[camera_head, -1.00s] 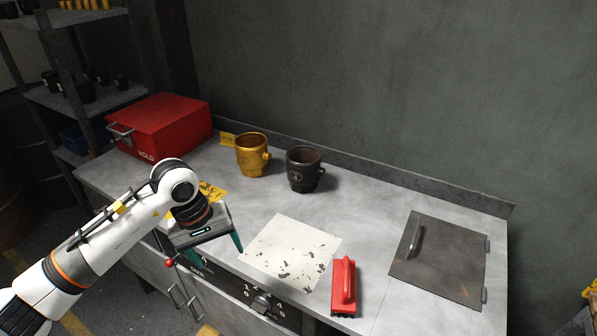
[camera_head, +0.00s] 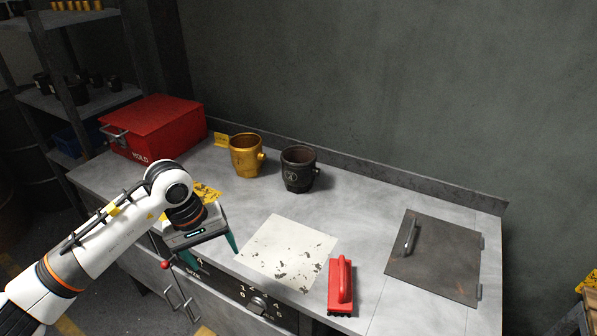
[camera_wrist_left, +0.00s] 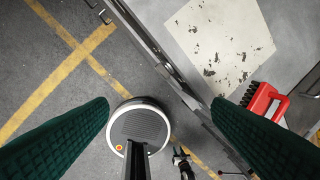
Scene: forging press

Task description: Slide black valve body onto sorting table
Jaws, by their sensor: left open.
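The black valve body (camera_head: 298,170) stands upright at the back of the grey sorting table (camera_head: 357,215), just right of a yellow valve body (camera_head: 246,155). Both look like cups with a small side stub. My left gripper (camera_head: 209,256) is over the table's front edge, in front of and left of the black valve body and apart from it. In the left wrist view its green fingers (camera_wrist_left: 160,122) are wide apart with nothing between them.
A white worn plate (camera_head: 287,252) lies mid-table, with a red brush (camera_head: 341,287) to its right. A dark hatch with a handle (camera_head: 436,258) is at right. A red HOLD box (camera_head: 154,128) sits at the back left. A wall (camera_head: 370,90) rises behind.

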